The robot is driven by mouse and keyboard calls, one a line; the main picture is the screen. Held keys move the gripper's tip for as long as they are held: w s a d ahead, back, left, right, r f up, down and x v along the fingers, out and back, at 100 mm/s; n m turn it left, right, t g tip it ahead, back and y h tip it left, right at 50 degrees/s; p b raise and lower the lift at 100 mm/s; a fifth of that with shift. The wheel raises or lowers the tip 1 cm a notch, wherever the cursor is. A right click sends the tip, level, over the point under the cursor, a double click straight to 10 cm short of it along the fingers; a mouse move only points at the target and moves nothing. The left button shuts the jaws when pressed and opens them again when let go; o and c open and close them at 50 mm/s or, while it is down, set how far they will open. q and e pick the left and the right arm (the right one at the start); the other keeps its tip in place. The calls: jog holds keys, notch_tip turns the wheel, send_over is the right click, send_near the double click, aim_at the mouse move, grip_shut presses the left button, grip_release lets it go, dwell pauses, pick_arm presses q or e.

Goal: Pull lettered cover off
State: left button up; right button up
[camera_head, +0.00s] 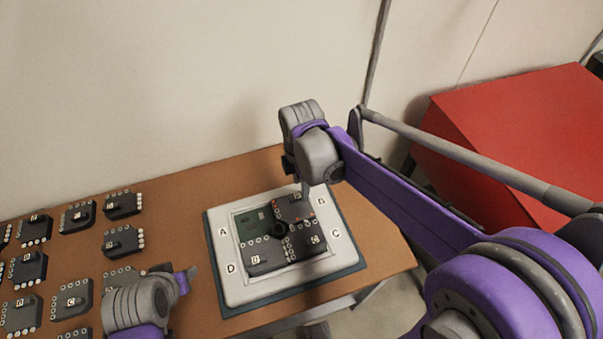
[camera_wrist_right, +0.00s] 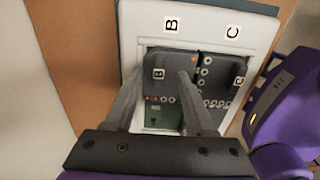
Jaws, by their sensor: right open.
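The white frame (camera_head: 232,291) has letters A, B, C and D at its sides and holds dark lettered covers. One cover (camera_head: 290,212) sits in the corner by B, one (camera_head: 304,244) by C and one (camera_head: 266,262) by D. The corner by A shows bare green board (camera_head: 250,222). My right gripper (camera_head: 306,188) is over the cover by B. In the right wrist view my open right fingers (camera_wrist_right: 160,80) straddle that cover's small lettered tab (camera_wrist_right: 159,73); contact is unclear. My left gripper (camera_head: 190,274) is low at the left, its jaw state unclear.
Several more dark lettered modules (camera_head: 77,216) lie in rows on the left of the brown table (camera_head: 180,185). A dark mat (camera_head: 356,264) is under the frame. A red box (camera_head: 510,130) stands at the right. A wall is behind.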

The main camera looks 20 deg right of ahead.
aim_at(293, 208)
jog(key=shift+f, duration=1.75)
grip_shut()
dwell(0.9)
